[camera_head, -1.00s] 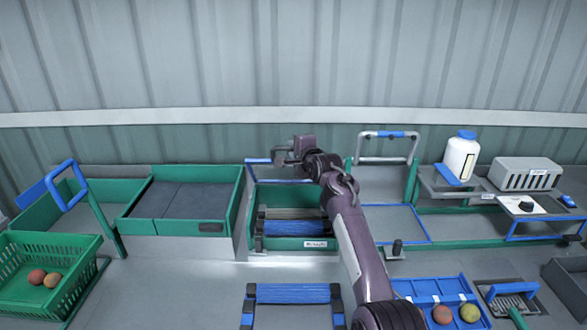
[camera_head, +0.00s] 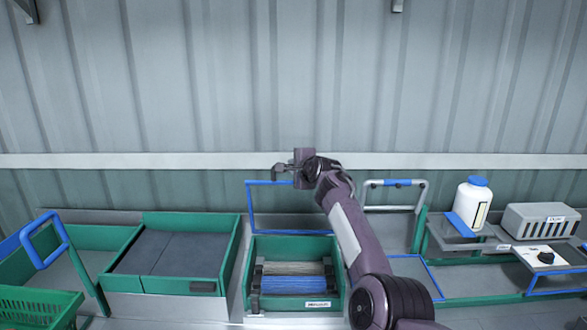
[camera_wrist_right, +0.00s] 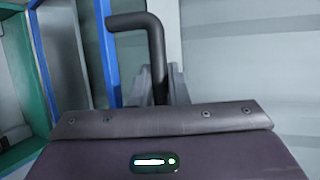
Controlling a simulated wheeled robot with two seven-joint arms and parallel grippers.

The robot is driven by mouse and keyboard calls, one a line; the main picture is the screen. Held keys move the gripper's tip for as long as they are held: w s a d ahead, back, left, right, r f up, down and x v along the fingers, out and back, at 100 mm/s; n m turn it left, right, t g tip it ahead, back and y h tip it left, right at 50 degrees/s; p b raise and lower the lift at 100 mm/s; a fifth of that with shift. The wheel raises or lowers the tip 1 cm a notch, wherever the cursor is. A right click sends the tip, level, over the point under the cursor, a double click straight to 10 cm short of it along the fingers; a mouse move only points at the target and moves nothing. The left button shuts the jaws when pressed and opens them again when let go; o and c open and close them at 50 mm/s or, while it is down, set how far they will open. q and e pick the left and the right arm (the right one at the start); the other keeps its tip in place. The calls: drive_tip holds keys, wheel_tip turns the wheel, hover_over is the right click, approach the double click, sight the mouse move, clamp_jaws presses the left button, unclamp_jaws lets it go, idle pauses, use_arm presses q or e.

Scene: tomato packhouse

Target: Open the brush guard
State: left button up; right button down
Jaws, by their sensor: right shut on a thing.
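The brush guard (camera_head: 249,212) is a blue-edged frame standing raised behind the green brush box (camera_head: 338,285), in the head view. A blue brush roller (camera_head: 293,286) and a tan roller (camera_head: 293,268) lie uncovered in the box. My right gripper (camera_head: 284,170) is at the guard's top edge, shut on its dark bent handle (camera_wrist_right: 140,22). In the right wrist view, the handle runs down between the fingers (camera_wrist_right: 161,88), and the guard's blue edge (camera_wrist_right: 109,55) is just left. The gripper body hides the fingers' lower part. My left gripper is not in view.
A dark-padded green tray (camera_head: 180,255) stands left of the box. A blue-gripped rail (camera_head: 392,183) stands right, behind my arm. Farther right are a white bottle (camera_head: 473,203) and a grey slotted box (camera_head: 540,220). The wall is close behind.

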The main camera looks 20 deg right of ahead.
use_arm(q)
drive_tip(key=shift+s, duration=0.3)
use_arm(e)
drive_tip(key=c, duration=1.7)
unclamp_jaws()
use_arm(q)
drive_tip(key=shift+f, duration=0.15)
use_arm(e)
drive_tip(key=shift+s, duration=0.1)
